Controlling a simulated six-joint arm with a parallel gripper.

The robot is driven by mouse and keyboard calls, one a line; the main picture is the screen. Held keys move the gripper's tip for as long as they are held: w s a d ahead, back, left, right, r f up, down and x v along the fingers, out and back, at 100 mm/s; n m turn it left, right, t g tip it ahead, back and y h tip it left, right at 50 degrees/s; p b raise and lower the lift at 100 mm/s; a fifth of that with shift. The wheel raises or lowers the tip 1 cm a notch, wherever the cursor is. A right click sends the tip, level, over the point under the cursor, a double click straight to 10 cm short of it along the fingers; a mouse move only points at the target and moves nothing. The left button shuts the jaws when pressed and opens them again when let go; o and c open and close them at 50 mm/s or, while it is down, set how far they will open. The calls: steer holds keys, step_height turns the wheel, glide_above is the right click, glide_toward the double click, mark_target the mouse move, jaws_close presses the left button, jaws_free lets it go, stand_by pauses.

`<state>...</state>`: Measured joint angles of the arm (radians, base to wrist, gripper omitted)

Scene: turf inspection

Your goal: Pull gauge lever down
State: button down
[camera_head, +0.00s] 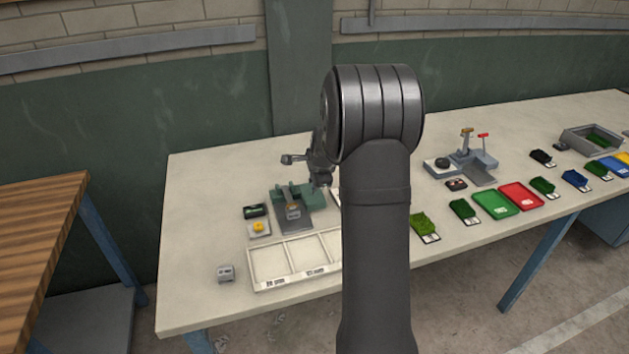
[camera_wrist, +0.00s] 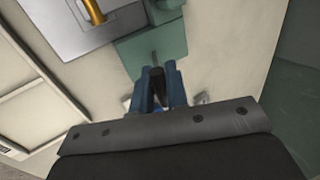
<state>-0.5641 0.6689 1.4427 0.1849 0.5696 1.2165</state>
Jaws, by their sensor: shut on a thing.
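The gauge is a green fixture with a grey plate (camera_head: 293,220) on the left part of the table. In the wrist view its green body (camera_wrist: 140,50) lies just beyond my fingers. My gripper (camera_head: 321,183) is at the right side of this fixture. In the wrist view my gripper's blue fingers (camera_wrist: 158,78) are shut on a dark lever handle (camera_wrist: 158,92), and a thin rod runs from it to the green body. A brass cylinder (camera_wrist: 94,10) stands over the grey plate. My arm hides part of the table right of the gauge in the head view.
A white divided tray (camera_head: 289,246) lies in front of the gauge. A small grey block (camera_head: 226,274) is left of it, and a yellow piece (camera_head: 259,226) is beside the plate. A grey stand with a red lever (camera_head: 483,136) and coloured trays are to the right.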

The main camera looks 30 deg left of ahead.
steer(key=c, duration=1.4)
jaws_free()
steer(key=shift+s+d+f, duration=0.15)
steer(key=shift+s+f, duration=0.05)
steer(key=shift+f, duration=0.25)
steer(key=shift+o, duration=1.3)
steer(key=shift+r, duration=0.2)
steer(key=v, duration=1.7)
steer(key=shift+r, duration=0.15)
steer(key=x, duration=1.7)
steer(key=shift+w, duration=0.1)
